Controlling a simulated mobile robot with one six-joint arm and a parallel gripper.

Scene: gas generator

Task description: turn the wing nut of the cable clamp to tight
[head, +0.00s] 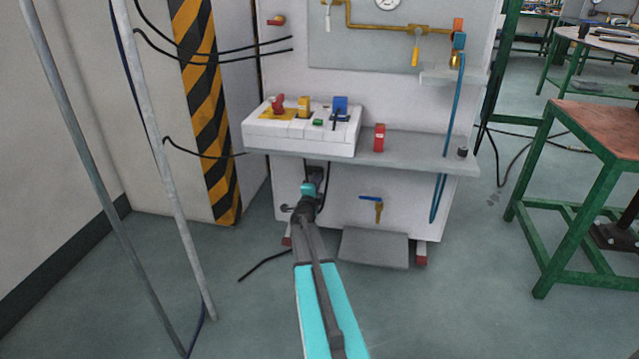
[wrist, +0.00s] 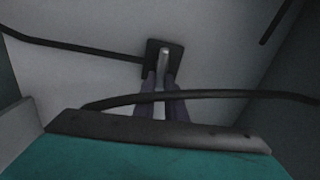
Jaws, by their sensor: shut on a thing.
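The cable clamp is a dark square block (wrist: 152,49) on the pale cabinet panel in the wrist view. A light grey upright piece, apparently its wing nut (wrist: 161,86), stands out from it between my two fingers. My gripper (wrist: 162,80) is shut on this piece. The piece's wing shape and turned angle are not clear. In the head view my gripper (head: 307,190) is low at the cabinet front, under the shelf. The dark clamp (head: 316,173) shows just above it, small and partly covered by my arm.
A black cable (wrist: 225,94) crosses the wrist view by my fingers; another (wrist: 70,47) reaches the clamp from the left. A blue-handled valve (head: 371,198) is right of my gripper. The grey shelf (head: 410,150) juts out above. Grey poles (head: 165,170) stand at left.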

